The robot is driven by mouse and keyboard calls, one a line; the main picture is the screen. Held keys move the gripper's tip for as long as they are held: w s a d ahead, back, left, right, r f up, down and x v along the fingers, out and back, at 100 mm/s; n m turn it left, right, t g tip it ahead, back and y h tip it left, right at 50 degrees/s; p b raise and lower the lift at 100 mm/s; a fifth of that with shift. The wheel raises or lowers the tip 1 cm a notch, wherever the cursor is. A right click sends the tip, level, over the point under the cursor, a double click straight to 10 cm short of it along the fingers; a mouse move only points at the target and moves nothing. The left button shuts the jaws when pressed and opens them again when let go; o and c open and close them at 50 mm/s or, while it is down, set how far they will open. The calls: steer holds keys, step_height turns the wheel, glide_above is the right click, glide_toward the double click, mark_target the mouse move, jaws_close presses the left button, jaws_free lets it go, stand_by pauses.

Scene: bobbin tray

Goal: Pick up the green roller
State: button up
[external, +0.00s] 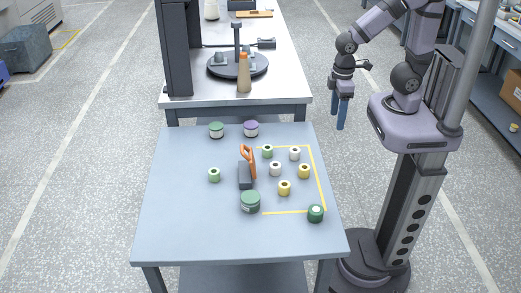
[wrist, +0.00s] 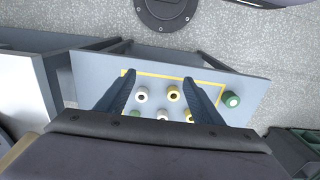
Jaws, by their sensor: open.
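Two small green rollers with pale hubs stand upright on the blue-grey table (external: 180,225) in the external view. One green roller (external: 267,151) is inside the yellow-taped area at its far left corner; the other green roller (external: 214,175) is outside the tape, to the left. I cannot tell which one is named. In the wrist view a green roller (wrist: 135,113) shows partly beside the left finger. My gripper (external: 341,113) hangs fingers down, off the table's far right side, well apart from the rollers. In the wrist view my gripper (wrist: 158,76) is open and empty.
White rollers (external: 294,153) and yellow rollers (external: 304,170) stand close together inside the tape. Green-topped containers (external: 250,202), a purple-topped one (external: 251,129) and an orange-handled tool on a dark block (external: 246,175) stand around. The table's left and front are clear.

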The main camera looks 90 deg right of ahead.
step_height(320, 180, up, 3)
steer(key=n+t+h+b, duration=0.8)
steer(key=n+t, duration=0.3)
steer(key=n, duration=1.8)
glide_above(322, 212)
steer(key=s+a, duration=0.2)
steer(key=s, duration=0.2)
steer(key=f, duration=1.7)
steer(key=shift+a+f, duration=0.3)
steer(key=shift+f, duration=0.5)
steer(key=shift+p+x, duration=0.7)
steer(key=shift+x, duration=0.95)
steer(key=shift+p+x, duration=0.55)
steer(key=shift+x, duration=1.45)
steer(key=shift+a+f, duration=0.1)
steer(key=c, duration=1.2)
